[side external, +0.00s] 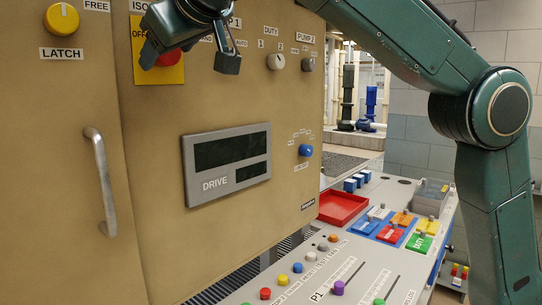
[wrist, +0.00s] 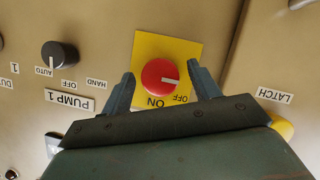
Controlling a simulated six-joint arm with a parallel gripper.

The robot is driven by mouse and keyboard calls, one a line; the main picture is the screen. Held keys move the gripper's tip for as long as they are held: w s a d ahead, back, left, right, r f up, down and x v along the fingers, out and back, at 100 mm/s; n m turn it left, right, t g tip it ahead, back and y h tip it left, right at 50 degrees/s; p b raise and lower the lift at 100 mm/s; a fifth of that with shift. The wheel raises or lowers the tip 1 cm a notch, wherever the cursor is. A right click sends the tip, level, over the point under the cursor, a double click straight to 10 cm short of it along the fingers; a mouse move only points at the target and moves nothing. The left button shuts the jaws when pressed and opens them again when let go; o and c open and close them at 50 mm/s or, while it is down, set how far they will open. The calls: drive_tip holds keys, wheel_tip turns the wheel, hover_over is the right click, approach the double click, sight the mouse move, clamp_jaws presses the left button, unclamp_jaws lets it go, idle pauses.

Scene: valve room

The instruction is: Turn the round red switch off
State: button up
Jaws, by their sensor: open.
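The round red switch (wrist: 160,76) sits on a yellow plate (wrist: 190,50) marked ON and OFF, on the tan cabinet front. It appears upside down in the wrist view, with its white pointer line toward the right of that picture. My gripper (wrist: 163,78) is open, with one finger on each side of the switch and a visible gap on both sides. In the side view my gripper (side external: 192,48) is in front of the plate, and the red switch (side external: 168,59) is partly hidden behind a finger. Its depth to the switch is hard to tell.
A black PUMP 1 knob (wrist: 59,55) is left in the wrist view; a yellow LATCH button (side external: 62,19) is left in the side view. A drive display (side external: 228,163) lies below. A sloped console (side external: 300,290) with several buttons and a red tray (side external: 342,206) stands lower.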

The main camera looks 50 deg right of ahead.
drive_tip(key=s+d+r+m+y, duration=0.2)
drive_tip(key=s+m+y, duration=0.1)
drive_tip(key=s+m, duration=0.25)
drive_tip(key=s+d+r+m+y, duration=0.2)
drive_tip(key=s+d+m+y, duration=0.15)
drive_tip(key=s, duration=0.35)
drive_tip(key=s+d+f+n+g+h, duration=0.1)
drive_tip(key=s+d+f, duration=0.1)
drive_tip(key=f, duration=0.5)
drive_tip(key=s+d+f+n+g+h, duration=0.1)
drive_tip(key=s+d+f, duration=0.2)
drive_tip(key=d+f, duration=0.2)
drive_tip(key=s+d+f+n+g+h, duration=0.1)
drive_tip(key=s+d+f+g, duration=0.1)
drive_tip(key=f, duration=0.9)
drive_tip(key=shift+s+d+f+n, duration=0.2)
drive_tip(key=shift+s+d+n, duration=0.25)
drive_tip(key=shift+d, duration=0.55)
idle(1.4)
drive_tip(key=shift+s+f+h, duration=0.1)
drive_tip(key=shift+h, duration=0.15)
drive_tip(key=s+d+f+n+g, duration=0.1)
drive_tip(key=s+d+f+g, duration=0.2)
drive_tip(key=s+f, duration=0.6)
wheel_tip(320, 180, down, 5)
drive_tip(key=shift+s+d+r+n+g+h, duration=0.2)
drive_tip(key=shift+s+d+n+g+h, duration=0.1)
drive_tip(key=shift+n+g+h, duration=0.1)
